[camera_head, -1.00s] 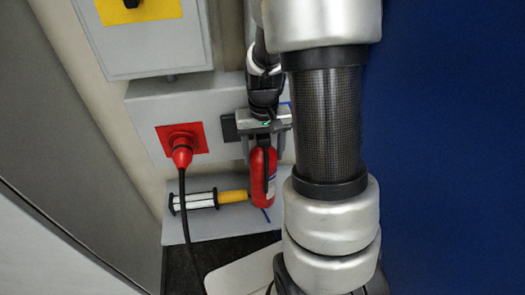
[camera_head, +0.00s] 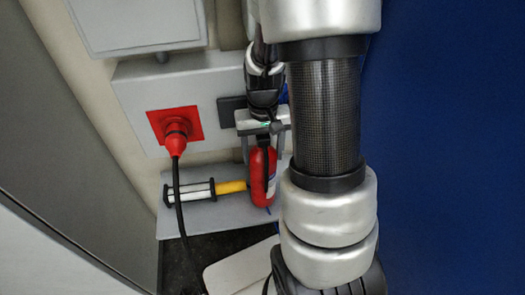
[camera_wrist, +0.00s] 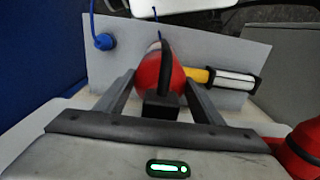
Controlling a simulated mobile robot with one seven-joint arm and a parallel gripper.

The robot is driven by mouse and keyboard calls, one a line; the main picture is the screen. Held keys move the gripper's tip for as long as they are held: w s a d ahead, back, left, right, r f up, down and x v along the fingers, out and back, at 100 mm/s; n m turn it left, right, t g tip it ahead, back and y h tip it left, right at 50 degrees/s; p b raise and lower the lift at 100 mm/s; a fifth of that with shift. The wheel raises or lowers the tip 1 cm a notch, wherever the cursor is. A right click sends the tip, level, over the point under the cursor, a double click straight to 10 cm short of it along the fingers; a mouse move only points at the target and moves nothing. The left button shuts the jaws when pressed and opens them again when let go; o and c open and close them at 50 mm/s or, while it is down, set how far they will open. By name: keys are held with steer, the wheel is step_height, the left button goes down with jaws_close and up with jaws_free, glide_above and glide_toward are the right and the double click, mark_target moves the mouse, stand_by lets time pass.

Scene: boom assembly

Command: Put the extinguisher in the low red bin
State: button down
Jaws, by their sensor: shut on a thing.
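The red extinguisher (camera_head: 262,178) hangs upright below my gripper (camera_head: 262,143), in front of a grey shelf panel. In the wrist view, my gripper (camera_wrist: 157,90) is shut on the extinguisher (camera_wrist: 150,73), with a finger on either side of its top and its black handle between them. My arm hides part of the area to the right in the head view. I see no low red bin in either view.
A lamp with a yellow handle (camera_head: 231,187) lies on the grey shelf (camera_head: 190,221) beside the extinguisher. A red plug (camera_head: 175,137) with a black cable is left of it. A blue plug (camera_wrist: 104,41) shows in the wrist view. A blue panel (camera_head: 450,150) stands at right.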

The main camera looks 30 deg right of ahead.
steer(key=shift+w, duration=0.1)
steer(key=c, duration=0.5)
jaws_free()
steer(key=shift+f, duration=0.15)
